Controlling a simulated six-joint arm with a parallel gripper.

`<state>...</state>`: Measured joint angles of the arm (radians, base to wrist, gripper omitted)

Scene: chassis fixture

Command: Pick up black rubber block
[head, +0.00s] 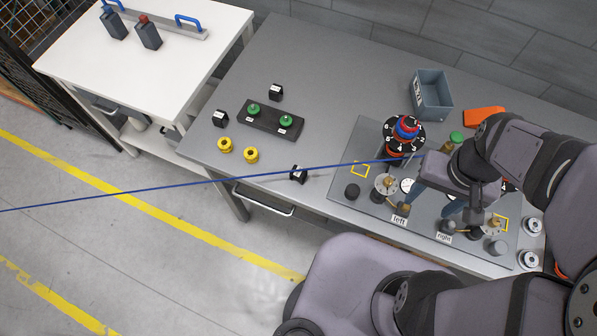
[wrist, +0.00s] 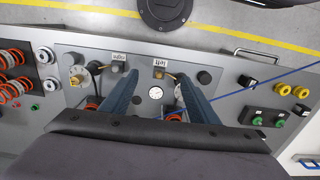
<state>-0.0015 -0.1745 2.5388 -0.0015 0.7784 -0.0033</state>
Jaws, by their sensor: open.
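Several small black blocks with white labels lie on the grey table in the head view: one near the front edge (head: 298,174), one to the left (head: 220,118), and one behind the green knobs (head: 275,92). The front-edge block also shows in the wrist view (wrist: 247,80). I cannot tell by look which is rubber. A black round puck (head: 352,191) sits on the fixture plate; it also shows in the wrist view (wrist: 204,77). My gripper (head: 434,207) is open and empty over the plate, right of the blocks; a round gauge (wrist: 155,93) shows between its fingers.
The fixture plate (head: 340,170) bears knobs, left and right fittings and a red-blue stack (head: 405,130). Yellow parts (head: 251,155) and a dark holder with green knobs (head: 262,118) are left. A thin blue line (head: 200,184) crosses the view. A grey bin (head: 432,95) stands behind.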

